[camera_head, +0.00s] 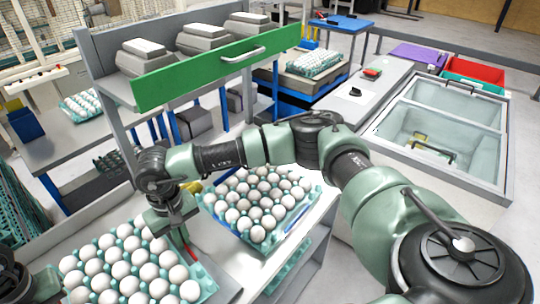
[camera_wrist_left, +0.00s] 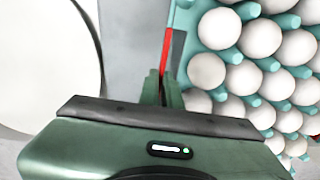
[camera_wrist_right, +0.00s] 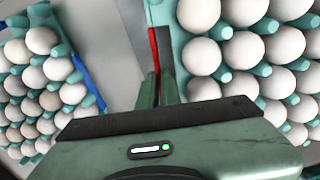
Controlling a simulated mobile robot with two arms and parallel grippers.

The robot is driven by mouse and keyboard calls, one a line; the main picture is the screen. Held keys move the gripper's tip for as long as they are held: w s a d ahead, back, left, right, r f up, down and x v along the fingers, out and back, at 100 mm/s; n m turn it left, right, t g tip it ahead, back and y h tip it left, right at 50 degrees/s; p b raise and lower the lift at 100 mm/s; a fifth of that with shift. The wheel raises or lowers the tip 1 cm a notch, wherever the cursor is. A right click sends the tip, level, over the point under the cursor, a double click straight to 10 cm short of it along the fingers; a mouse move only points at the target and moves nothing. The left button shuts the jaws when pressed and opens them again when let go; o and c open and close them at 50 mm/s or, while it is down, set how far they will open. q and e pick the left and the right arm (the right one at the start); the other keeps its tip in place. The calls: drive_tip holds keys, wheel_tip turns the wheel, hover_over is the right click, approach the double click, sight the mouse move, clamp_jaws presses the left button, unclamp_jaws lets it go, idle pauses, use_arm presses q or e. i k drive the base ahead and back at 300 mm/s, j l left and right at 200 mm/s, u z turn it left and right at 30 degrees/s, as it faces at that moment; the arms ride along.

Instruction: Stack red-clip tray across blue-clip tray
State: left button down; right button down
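The red-clip tray (camera_head: 208,284), teal and full of white eggs, is at the lower left of the head view. My right gripper (camera_head: 182,228) is at its right edge; in the right wrist view its fingers (camera_wrist_right: 158,82) are closed on the edge by a red clip (camera_wrist_right: 153,50). In the left wrist view my left gripper's fingers (camera_wrist_left: 162,82) are closed on an edge by another red clip (camera_wrist_left: 167,50). The blue-clip tray (camera_head: 316,196), also full of eggs, stands behind and to the right, with a blue clip (camera_wrist_right: 88,76). Whether the red-clip tray is lifted is unclear.
Both trays are at a grey work table (camera_head: 318,222). A green-fronted shelf (camera_head: 215,68) with grey machines stands behind. Another egg tray (camera_head: 338,57) is at the back, and a glass-lidded chest (camera_head: 475,165) is at the right. My right arm crosses above the blue-clip tray.

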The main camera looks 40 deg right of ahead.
sight(259, 190)
drive_tip(key=l+u, duration=0.15)
drive_tip(key=l, duration=1.1)
drive_tip(key=l+u, duration=0.1)
drive_tip(key=l, duration=1.15)
